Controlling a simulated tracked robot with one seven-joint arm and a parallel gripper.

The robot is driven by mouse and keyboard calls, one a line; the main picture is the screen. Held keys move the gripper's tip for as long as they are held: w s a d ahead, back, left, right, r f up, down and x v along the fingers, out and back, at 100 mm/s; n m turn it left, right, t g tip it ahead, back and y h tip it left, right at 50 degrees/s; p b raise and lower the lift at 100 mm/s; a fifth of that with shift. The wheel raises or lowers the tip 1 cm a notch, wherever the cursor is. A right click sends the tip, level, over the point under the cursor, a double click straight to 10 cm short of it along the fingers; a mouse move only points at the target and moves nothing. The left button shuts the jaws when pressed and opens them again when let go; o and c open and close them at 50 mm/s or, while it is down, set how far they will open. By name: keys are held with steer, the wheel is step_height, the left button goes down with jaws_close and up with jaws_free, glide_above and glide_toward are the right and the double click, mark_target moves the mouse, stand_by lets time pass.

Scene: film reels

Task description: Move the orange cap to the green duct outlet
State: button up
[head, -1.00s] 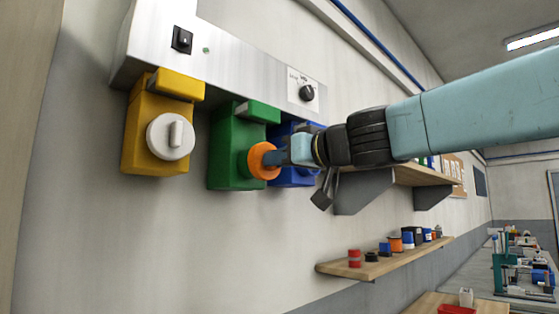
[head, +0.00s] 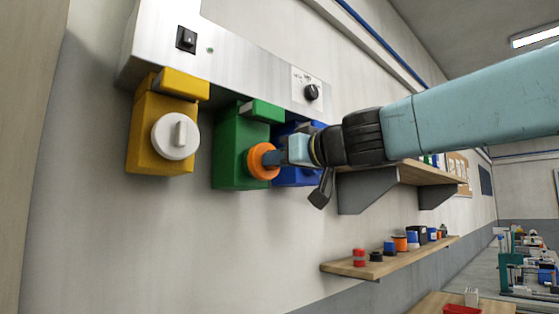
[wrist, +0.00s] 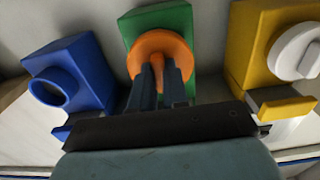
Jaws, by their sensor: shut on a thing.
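The orange cap (head: 262,161) is at the front of the green duct outlet (head: 229,150), covering its opening. In the wrist view the orange cap (wrist: 150,50) lies against the face of the green outlet (wrist: 178,18), and it looks seated or nearly so; I cannot tell whether a small gap is left. My gripper (head: 276,158) is shut on the cap. In the wrist view its two dark fingers (wrist: 158,80) close on the cap's orange grip tab. The outlet's opening is hidden behind the cap.
A yellow outlet (head: 150,135) with a white cap (head: 175,136) is left of the green one. A blue outlet (head: 296,176), its round opening uncapped in the wrist view, is right. A steel panel (head: 235,65) runs above. Wooden shelves (head: 350,266) stand lower right.

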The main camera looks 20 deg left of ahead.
steer(key=shift+w+a, duration=0.2)
steer(key=shift+a, duration=0.35)
steer(key=o, duration=0.7)
steer(key=shift+o, duration=0.2)
steer(key=v, duration=1.4)
